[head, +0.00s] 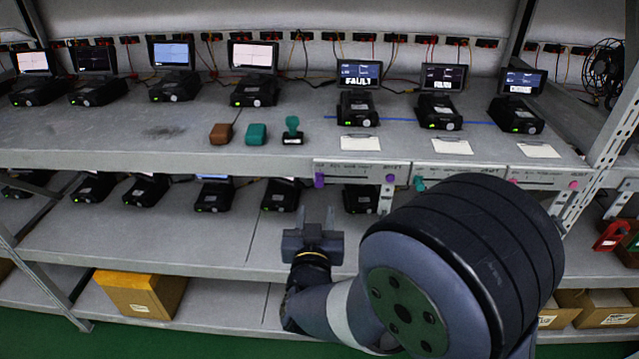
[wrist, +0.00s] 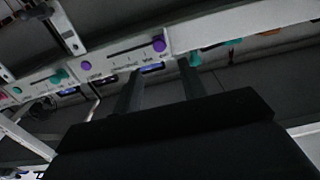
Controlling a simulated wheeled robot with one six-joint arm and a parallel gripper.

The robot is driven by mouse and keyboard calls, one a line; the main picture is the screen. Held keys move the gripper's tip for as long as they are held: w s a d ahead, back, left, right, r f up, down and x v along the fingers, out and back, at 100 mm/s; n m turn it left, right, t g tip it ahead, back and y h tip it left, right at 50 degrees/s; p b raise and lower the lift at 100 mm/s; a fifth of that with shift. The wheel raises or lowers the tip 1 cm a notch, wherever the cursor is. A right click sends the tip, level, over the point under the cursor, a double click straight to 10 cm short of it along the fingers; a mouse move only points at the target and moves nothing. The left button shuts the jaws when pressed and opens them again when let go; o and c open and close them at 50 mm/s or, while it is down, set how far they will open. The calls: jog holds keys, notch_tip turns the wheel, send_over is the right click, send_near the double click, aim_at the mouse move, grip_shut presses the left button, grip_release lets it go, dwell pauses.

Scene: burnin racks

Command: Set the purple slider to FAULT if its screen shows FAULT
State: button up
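The purple slider's panel (head: 352,172) is on the front edge of the upper shelf. Its large purple knob (head: 319,180) sits at the panel's left end, with a smaller purple piece (head: 390,178) at the right end. The wrist view shows them mirrored, the large knob (wrist: 159,45) on the right. The panel labels are too small to read surely. My gripper (head: 315,218) is open and empty, below and in front of the panel. Its two fingers (wrist: 158,82) stand apart, touching nothing visible.
Panels with a teal knob (head: 419,183) and a pink knob (head: 573,185) continue to the right. Blank cards, a brown block (head: 221,133), a teal block (head: 257,134) and a teal stamp (head: 292,131) lie on the upper shelf. More devices stand on the shelf below.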

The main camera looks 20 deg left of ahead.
aim_at(319, 185)
jog(key=p+x, duration=0.2)
jog(key=x, duration=0.7)
jog(key=shift+w+a, duration=0.1)
jog(key=shift+w, duration=0.2)
grip_shut()
